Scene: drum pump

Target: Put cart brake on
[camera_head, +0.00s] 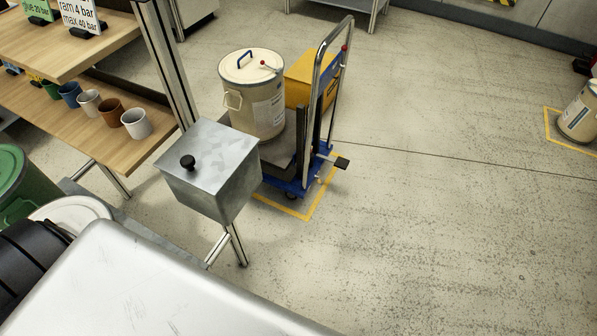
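The cart (286,184) stands on the floor near the middle of the view, with a blue base, small casters and a tall chrome push handle (313,100). A black pedal (342,163) on a short arm sticks out low from the cart's right side, beside the handle end. It looks like the brake pedal, and I cannot tell whether it is pressed down. A cream lidded drum (246,105) and a yellow box (299,80) ride on the cart. Neither of my grippers is in view.
A grey metal box with a black knob (188,162) stands on a post in front of the cart. A wooden shelf with several cups (136,122) is at the left. Yellow floor tape (308,216) borders the cart. The floor to the right is clear up to another drum (580,115).

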